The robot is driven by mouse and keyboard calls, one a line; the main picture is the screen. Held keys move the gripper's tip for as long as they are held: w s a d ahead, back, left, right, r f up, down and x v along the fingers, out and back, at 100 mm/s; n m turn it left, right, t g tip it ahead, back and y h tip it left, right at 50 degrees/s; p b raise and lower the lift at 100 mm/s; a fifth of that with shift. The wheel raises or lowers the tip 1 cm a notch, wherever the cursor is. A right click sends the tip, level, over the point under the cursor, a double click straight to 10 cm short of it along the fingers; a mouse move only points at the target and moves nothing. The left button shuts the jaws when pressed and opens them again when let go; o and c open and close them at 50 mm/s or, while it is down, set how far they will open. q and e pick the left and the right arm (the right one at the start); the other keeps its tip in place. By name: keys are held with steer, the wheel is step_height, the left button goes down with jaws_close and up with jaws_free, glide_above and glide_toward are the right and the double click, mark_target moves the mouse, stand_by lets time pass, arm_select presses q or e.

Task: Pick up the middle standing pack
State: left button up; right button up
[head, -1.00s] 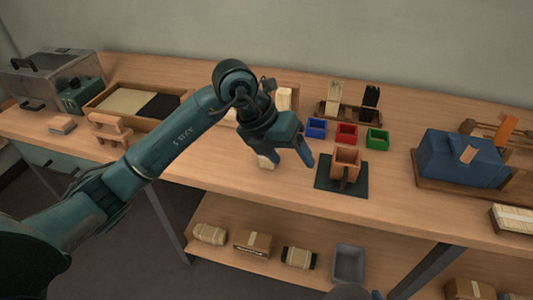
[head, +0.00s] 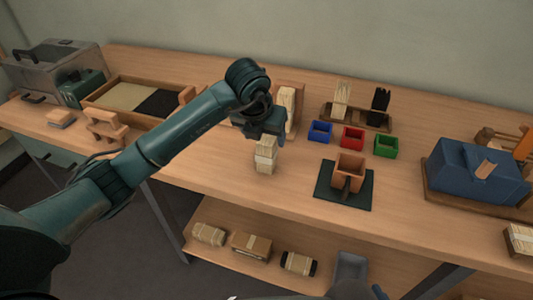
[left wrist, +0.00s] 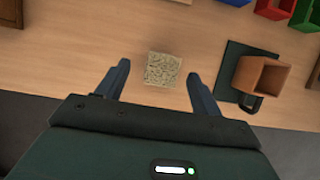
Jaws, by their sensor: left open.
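A pale, banded bristle pack (head: 265,157) stands upright on the table in the head view, directly below my left gripper (head: 266,134). In the left wrist view its square bristle top (left wrist: 163,69) shows between the two spread fingers of my left gripper (left wrist: 159,72). The gripper is open, and a gap shows on each side of the pack. The fingers partly hide the pack's top in the head view. Another pale pack (head: 287,105) stands in a wooden holder behind. My right gripper is not in view.
A wooden rack (head: 355,118) holds a pale and a black bundle. Blue (head: 320,132), red (head: 352,139) and green (head: 385,147) bins stand before it. A brown box (head: 350,168) sits on a dark mat (head: 329,190) to the right.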

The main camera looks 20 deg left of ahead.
mark_target(266, 140)
arm_select(q)
steer(key=x, duration=0.4)
steer(key=shift+w+d+f, duration=0.15)
steer(key=shift+f, duration=0.2)
steer(key=c, duration=1.1)
steer(key=shift+r, duration=0.1)
